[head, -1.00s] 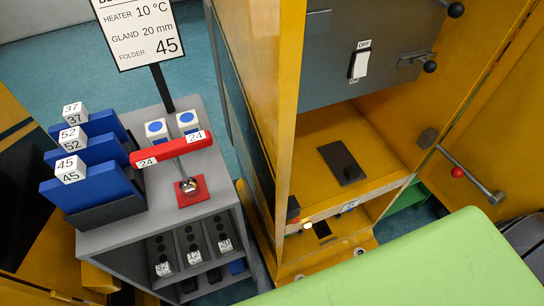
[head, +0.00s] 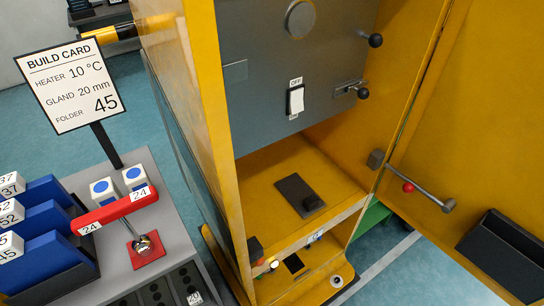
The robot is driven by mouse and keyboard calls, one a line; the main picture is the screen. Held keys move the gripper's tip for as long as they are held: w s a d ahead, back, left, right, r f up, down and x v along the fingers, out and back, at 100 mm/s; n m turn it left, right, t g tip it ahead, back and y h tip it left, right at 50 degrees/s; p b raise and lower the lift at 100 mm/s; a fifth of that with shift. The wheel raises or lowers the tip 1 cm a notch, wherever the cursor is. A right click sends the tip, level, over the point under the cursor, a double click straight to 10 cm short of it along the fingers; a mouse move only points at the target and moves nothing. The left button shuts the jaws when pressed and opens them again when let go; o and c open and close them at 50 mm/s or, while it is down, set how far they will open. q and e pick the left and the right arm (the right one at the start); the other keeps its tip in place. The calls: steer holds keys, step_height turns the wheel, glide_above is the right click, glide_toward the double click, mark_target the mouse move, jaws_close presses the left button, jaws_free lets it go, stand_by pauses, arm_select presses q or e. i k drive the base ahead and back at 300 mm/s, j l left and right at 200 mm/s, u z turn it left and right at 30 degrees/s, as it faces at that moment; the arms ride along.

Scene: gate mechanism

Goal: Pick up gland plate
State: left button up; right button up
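No part labelled as a gland plate can be read. Dark panels with round holes (head: 188,283) stand in the lower rack of the grey stand at the bottom edge, cut off by the frame; they may be gland plates. In the yellow cabinet a dark flat plate (head: 294,192) with a small black block lies on the floor. The build card (head: 70,85) reads heater 10 °C, gland 20 mm, folder 45. Neither of my grippers is in view.
The grey stand (head: 168,222) bears blue folders (head: 48,250), two white cubes with blue dots and a red bar (head: 115,210) marked 24. The yellow cabinet (head: 190,100) stands open, its door (head: 470,120) to the right with a red-knobbed rod (head: 425,192). Blue floor is free at lower right.

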mark_target(192, 290)
steer(key=u, duration=1)
steer(key=k+l, duration=0.1)
